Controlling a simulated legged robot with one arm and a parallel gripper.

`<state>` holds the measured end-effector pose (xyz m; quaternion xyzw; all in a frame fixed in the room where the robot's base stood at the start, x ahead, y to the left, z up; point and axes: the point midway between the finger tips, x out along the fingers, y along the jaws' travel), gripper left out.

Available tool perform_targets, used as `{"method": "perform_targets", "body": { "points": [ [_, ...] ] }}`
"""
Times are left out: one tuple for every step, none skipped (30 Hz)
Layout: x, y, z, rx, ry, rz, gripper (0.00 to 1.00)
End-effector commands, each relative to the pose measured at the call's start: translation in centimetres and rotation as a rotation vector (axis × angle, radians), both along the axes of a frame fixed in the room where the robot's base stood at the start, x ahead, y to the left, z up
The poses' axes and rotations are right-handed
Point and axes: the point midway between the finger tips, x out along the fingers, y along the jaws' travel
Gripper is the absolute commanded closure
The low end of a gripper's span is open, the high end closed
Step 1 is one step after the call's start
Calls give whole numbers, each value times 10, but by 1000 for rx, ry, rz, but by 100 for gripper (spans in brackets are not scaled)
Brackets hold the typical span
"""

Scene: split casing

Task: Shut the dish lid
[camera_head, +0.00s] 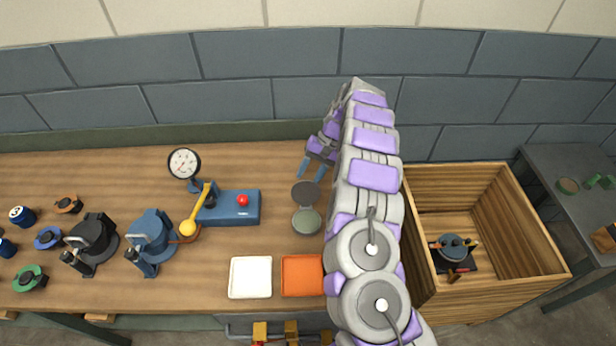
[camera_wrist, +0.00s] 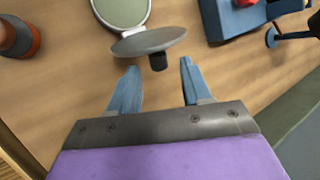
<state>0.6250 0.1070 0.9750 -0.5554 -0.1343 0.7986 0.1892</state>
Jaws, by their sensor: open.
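The dish is a round, grey-green shallow bowl (camera_head: 307,221) on the wooden bench, left of my arm; it also shows at the top of the wrist view (camera_wrist: 122,10). Its dark grey round lid (camera_head: 305,191) stands open at the dish's far edge. In the wrist view the lid (camera_wrist: 148,41) is seen nearly edge-on, with a short black knob (camera_wrist: 158,62) on its outer side facing my gripper. My gripper (camera_head: 311,169) is beyond the lid. Its two blue fingers (camera_wrist: 157,84) are open and empty, with the knob just ahead of the gap, apparently not touched.
A blue box with a red button (camera_head: 235,207), a yellow-knobbed lever (camera_head: 189,226) and a dial gauge (camera_head: 184,163) stand left of the dish. White (camera_head: 250,277) and orange (camera_head: 301,276) squares lie in front. A wooden crate (camera_head: 520,272) is right of my arm.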

Motion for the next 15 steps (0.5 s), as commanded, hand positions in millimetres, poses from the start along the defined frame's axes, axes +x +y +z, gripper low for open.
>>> {"method": "perform_targets", "body": {
  "points": [
    [-2, 2, -4, 1, 2, 1, 51],
    [-3, 3, -6, 0, 2, 1, 51],
    [-3, 4, -8, 0, 2, 1, 51],
    [-4, 5, -9, 0, 1, 0, 51],
    [-4, 6, -10, 0, 1, 0, 51],
    [-4, 6, -10, -1, 1, 0, 51],
    [-4, 7, -11, -1, 0, 0, 51],
    [-4, 7, -11, -1, 0, 0, 51],
    [-4, 7, -11, -1, 0, 0, 51],
    [-4, 7, -11, -1, 0, 0, 51],
    [-4, 7, -11, -1, 0, 0, 51],
    [-4, 7, -11, -1, 0, -1, 51],
    [-4, 7, -11, -1, 0, 0, 51],
    [-4, 7, -11, -1, 0, 0, 52],
    [-4, 7, -11, -1, 0, -1, 56]
  ]
}}
